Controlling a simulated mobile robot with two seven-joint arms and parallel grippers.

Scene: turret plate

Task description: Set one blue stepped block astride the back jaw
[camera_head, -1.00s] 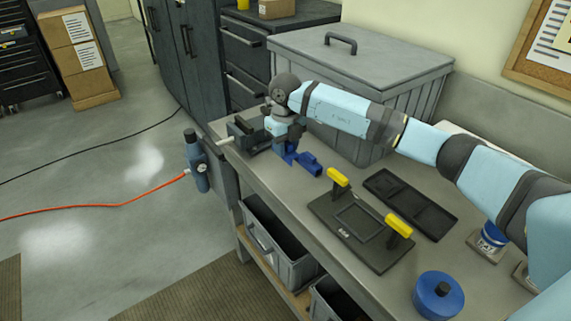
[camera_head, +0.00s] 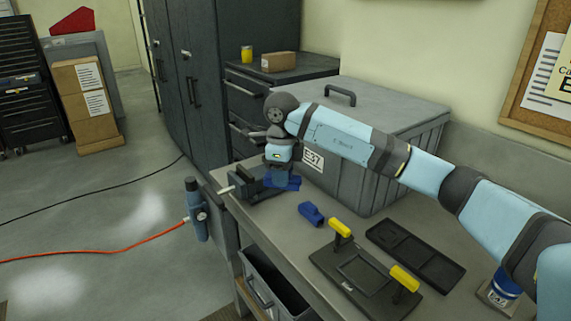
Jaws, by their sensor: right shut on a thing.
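My right gripper (camera_head: 278,172) is shut on one blue stepped block (camera_head: 288,183), beside and partly in front of the dark vise (camera_head: 243,188) at the bench's left end. The gripper and block hide part of the vise and its jaws. I cannot tell whether the held block touches the back jaw. A second blue stepped block (camera_head: 311,214) lies on the bench to the right of the gripper. My left gripper is not in view.
A large grey lidded bin (camera_head: 385,135) stands behind the gripper. A dark plate with yellow handles (camera_head: 343,270) and a black tray (camera_head: 415,255) lie to the right. A blue tin (camera_head: 502,288) stands at the far right. Bare bench surface lies around the loose block.

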